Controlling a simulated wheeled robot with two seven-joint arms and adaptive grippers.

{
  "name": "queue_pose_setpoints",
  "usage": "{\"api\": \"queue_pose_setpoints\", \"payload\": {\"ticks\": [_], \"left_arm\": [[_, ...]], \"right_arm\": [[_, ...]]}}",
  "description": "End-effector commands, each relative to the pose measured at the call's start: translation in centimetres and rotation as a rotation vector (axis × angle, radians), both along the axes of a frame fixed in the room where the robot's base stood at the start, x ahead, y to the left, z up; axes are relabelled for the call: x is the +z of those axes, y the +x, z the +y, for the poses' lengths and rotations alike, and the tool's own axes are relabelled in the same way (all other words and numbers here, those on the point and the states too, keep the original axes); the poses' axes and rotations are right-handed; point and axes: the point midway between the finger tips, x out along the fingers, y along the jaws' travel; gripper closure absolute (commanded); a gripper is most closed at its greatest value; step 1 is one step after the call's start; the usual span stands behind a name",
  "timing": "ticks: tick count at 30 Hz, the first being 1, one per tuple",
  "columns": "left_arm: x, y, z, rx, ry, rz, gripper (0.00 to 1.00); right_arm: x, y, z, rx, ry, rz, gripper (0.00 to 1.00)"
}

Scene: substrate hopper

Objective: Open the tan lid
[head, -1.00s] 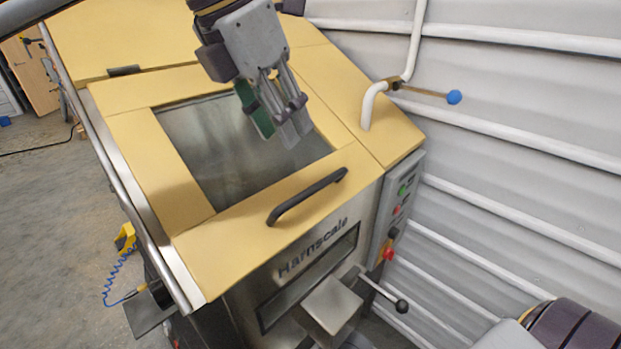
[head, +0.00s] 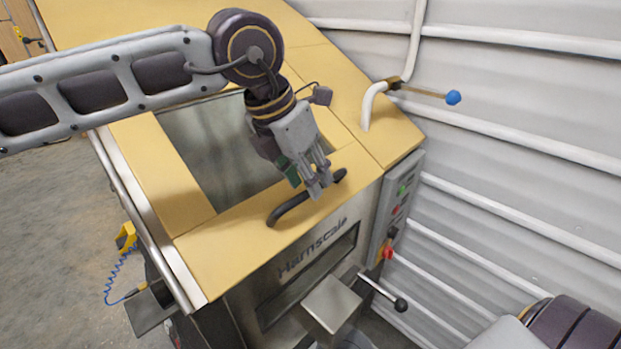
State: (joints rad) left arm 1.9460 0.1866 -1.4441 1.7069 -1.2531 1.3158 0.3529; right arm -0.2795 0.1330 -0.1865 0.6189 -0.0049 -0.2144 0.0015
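The tan lid (head: 237,247) lies closed on top of the machine, with a dark window (head: 205,150) in it. Its black bar handle (head: 290,207) is on the front strip. My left gripper (head: 307,182) points down at the right half of the handle, its fingers overlapping part of the bar in the head view. The fingers look spread, one with a green pad on the window side and a grey one nearer the front. Whether they touch the bar cannot be told. My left arm covers part of the lid's far left. My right gripper is out of view.
A pipe (head: 372,105) rises at the machine's right, beside a blue-knobbed lever (head: 453,97) and a ribbed wall (head: 530,180). A control panel (head: 397,208) and a black-knobbed lever (head: 400,304) are on the front right. Open floor (head: 60,220) lies left.

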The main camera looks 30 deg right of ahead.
Motion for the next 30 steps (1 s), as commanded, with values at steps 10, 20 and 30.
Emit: {"api": "queue_pose_setpoints", "payload": {"ticks": [10,20,30], "left_arm": [[-1.5,0.1,-0.6,-0.001,0.0,0.0,0.65],[-1.5,0.1,-0.6,-0.001,0.0,0.0,0.79],[-1.5,0.1,-0.6,-0.001,0.0,0.0,1.0]], "right_arm": [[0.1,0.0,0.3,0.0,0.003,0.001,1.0],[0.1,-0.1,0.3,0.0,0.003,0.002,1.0],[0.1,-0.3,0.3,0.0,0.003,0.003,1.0]]}}
